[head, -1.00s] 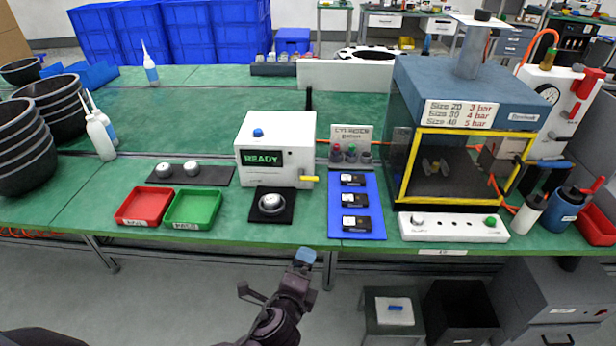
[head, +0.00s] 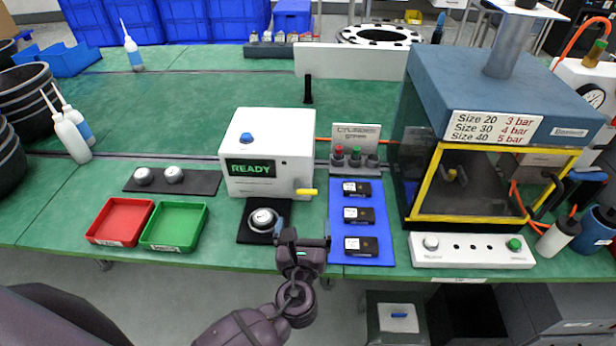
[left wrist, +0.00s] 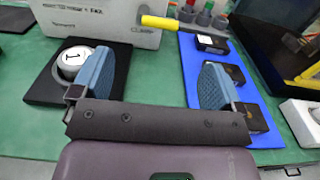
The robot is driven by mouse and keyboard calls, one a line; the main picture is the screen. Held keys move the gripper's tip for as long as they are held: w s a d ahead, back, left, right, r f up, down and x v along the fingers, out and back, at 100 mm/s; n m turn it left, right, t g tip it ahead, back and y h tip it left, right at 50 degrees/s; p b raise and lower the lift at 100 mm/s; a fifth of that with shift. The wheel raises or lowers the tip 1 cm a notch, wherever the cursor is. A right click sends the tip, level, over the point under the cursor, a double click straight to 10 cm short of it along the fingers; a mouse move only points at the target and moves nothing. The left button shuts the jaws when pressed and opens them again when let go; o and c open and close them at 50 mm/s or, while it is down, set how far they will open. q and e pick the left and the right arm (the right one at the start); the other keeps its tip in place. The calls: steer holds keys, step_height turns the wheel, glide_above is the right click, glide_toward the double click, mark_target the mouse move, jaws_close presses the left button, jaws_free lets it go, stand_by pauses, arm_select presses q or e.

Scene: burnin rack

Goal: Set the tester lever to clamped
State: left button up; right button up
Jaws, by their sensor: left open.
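The tester (head: 268,150) is a white box with a green READY display and a blue button on top. Its yellow lever (head: 307,192) sticks out sideways to the right at the lower right of the front. The lever also shows at the top of the left wrist view (left wrist: 160,22), ahead of the fingers. My left gripper (head: 305,238) is at the table's front edge, before the tester and apart from the lever. Its two blue fingers are spread with nothing between them in the left wrist view (left wrist: 156,85). My right gripper is not in view.
A round silver part (head: 263,219) sits on a black pad left of my gripper. A blue mat (head: 360,190) with 3 black modules lies to the right. Red (head: 120,221) and green (head: 174,226) trays stand left. The yellow-framed press (head: 485,110) stands farther right.

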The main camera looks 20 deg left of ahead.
mark_target(306, 194)
arm_select(q)
steer(key=shift+w+a+r, duration=0.1)
steer(key=shift+w, duration=0.4)
steer(key=x, duration=0.8)
steer(key=shift+w+a, duration=0.1)
steer(key=shift+w, duration=0.15)
steer(key=shift+w+a, duration=0.15)
steer(key=shift+w, duration=0.3)
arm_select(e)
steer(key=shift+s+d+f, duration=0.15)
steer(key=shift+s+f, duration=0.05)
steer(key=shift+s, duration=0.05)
